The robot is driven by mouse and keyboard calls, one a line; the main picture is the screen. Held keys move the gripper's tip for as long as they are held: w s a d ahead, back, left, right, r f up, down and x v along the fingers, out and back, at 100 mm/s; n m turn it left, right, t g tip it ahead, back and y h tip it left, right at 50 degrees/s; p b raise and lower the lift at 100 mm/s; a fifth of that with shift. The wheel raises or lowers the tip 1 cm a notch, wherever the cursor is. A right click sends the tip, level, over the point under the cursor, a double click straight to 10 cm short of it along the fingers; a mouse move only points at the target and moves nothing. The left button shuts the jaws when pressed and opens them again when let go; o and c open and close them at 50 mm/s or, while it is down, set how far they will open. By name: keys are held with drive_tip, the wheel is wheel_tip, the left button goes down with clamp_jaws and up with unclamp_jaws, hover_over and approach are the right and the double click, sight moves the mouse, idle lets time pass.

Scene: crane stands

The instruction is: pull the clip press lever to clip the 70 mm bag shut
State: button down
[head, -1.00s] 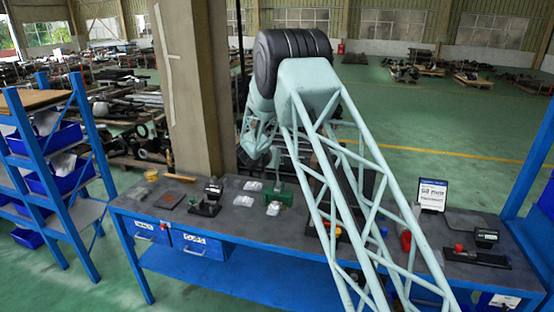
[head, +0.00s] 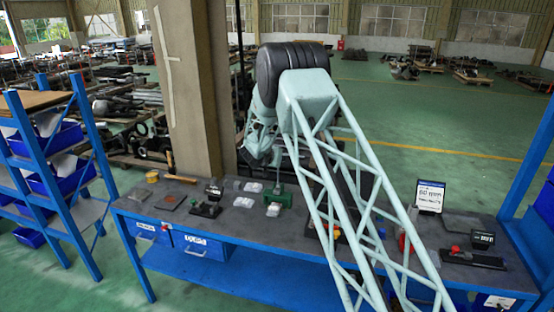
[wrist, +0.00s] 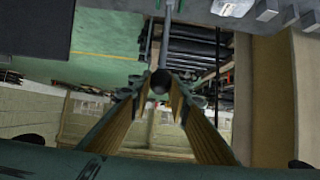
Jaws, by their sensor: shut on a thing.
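The green clip press (head: 281,195) stands on the bench, its upper part close under my arm. A small white bag (head: 274,210) lies at its front; I cannot tell its width or whether it is clipped. My gripper (wrist: 160,88) is shut around a dark round lever end (wrist: 159,80) in the wrist view. A thin grey lever rod (wrist: 166,40) runs away from the fingertips toward the top of that view. In the head view my gripper is mostly hidden in the shadowed wrist above and left of the press.
More white bags (head: 244,202) lie left of the press, with a small black device (head: 206,209) beyond them. A concrete pillar (head: 190,90) rises behind the bench (head: 150,207), close to my wrist. A sign (head: 430,195) and another black device (head: 475,257) stand at the right.

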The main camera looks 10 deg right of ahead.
drive_tip(key=shift+w+r, duration=0.1)
drive_tip(key=shift+r, duration=0.05)
drive_tip(key=c, duration=2.5)
unclamp_jaws()
drive_tip(key=shift+o, duration=0.2)
drive_tip(key=v, duration=1.2)
